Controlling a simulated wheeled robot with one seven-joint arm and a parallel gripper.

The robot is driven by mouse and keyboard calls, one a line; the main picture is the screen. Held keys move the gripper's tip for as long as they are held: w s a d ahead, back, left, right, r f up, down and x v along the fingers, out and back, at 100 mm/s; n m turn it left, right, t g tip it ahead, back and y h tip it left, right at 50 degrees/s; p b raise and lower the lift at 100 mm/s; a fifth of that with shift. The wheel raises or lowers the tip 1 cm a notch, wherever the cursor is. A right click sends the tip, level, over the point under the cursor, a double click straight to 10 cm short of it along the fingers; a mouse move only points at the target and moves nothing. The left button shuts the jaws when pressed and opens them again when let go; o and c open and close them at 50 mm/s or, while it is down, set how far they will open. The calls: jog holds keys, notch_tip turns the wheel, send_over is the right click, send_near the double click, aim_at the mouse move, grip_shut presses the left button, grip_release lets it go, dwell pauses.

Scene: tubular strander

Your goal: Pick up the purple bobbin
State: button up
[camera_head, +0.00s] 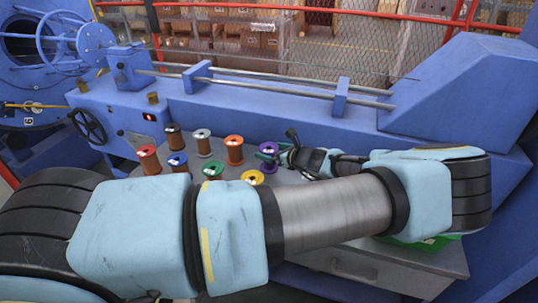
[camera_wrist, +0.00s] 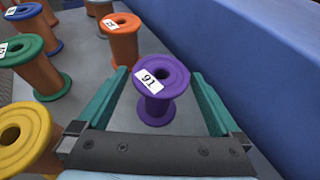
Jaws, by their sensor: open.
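The purple bobbin (camera_wrist: 158,108) stands upright on the grey table top in the wrist view, with a white label marked 16 on its top flange. My gripper (camera_wrist: 160,73) is open, with one teal finger on each side of the bobbin. Gaps show between the bobbin and both fingers, so nothing is held. In the head view, the purple bobbin (camera_head: 268,148) shows only partly, beside my gripper (camera_head: 273,152).
Orange (camera_wrist: 122,42), green (camera_wrist: 36,70) and yellow (camera_wrist: 22,138) bobbins stand to the left in the wrist view. A blue machine wall (camera_wrist: 250,70) rises on the right.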

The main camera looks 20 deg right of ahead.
jog(key=shift+x, duration=0.8)
jog(key=shift+f, duration=0.1)
jog(key=shift+c, duration=0.2)
jog(key=c, duration=1.1)
